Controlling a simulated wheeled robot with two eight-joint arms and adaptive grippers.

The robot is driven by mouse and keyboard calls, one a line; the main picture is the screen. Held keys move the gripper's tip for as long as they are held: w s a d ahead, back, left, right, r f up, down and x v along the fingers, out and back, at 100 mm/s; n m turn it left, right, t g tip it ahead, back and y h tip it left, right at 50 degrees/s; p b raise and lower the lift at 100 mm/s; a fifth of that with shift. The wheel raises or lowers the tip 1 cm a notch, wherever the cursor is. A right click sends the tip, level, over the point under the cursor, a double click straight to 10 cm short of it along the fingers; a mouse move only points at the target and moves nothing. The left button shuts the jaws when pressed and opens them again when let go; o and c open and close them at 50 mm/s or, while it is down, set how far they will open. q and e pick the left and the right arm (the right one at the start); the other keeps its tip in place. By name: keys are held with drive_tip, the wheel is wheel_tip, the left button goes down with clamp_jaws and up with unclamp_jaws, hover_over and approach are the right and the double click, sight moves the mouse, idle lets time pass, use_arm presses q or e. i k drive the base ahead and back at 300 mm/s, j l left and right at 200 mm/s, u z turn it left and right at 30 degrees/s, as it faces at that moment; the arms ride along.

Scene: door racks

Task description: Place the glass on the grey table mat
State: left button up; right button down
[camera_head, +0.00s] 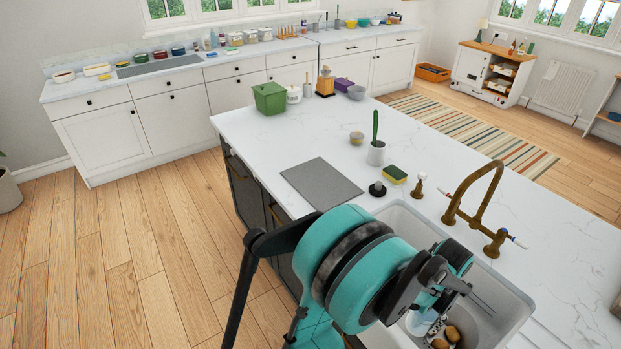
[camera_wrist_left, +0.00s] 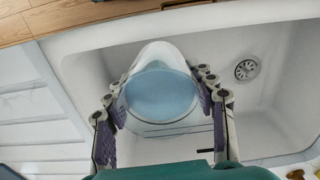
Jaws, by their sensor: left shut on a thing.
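The grey table mat (camera_head: 321,183) lies flat and bare on the white island counter, left of the sink. My left gripper (camera_head: 440,300) is over the sink, to the lower right of the mat. In the left wrist view my left gripper (camera_wrist_left: 163,105) is shut on the clear, bluish glass (camera_wrist_left: 160,93), with one purple-padded finger on each side. A small part of the glass (camera_head: 420,322) shows below the gripper in the head view; my arm hides the rest. My right gripper is in neither view.
A sponge (camera_head: 395,174), a dark plunger-like stopper (camera_head: 377,189) and a brush holder (camera_head: 376,154) stand right of the mat. A green bin (camera_head: 269,98) stands at the far corner.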

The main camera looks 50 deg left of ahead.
sight(330, 190)
drive_tip(key=u, duration=0.45)
drive_tip(key=j+u, duration=0.15)
drive_tip(key=u, duration=0.3)
drive_tip(key=j+u, duration=0.1)
drive_tip(key=u, duration=0.35)
drive_tip(key=j+u, duration=0.1)
drive_tip(key=u, duration=0.85)
drive_tip(key=j+u, duration=0.15)
drive_tip(key=u, duration=0.75)
drive_tip(key=i+u, duration=0.1)
drive_tip(key=u, duration=0.35)
drive_tip(key=i+l+z, duration=0.1)
drive_tip(key=i+z, duration=0.25)
drive_tip(key=i, duration=0.2)
drive_tip(key=i+z, duration=0.35)
drive_tip(key=i, duration=0.2)
drive_tip(key=i+u, duration=0.35)
drive_tip(key=i, duration=0.35)
drive_tip(key=z, duration=0.45)
drive_tip(key=i+z, duration=0.1)
drive_tip(key=z, duration=0.35)
drive_tip(key=j+z, duration=0.1)
drive_tip(key=z, duration=0.85)
drive_tip(key=j+z, duration=0.15)
drive_tip(key=z, duration=0.3)
drive_tip(key=i, duration=0.05)
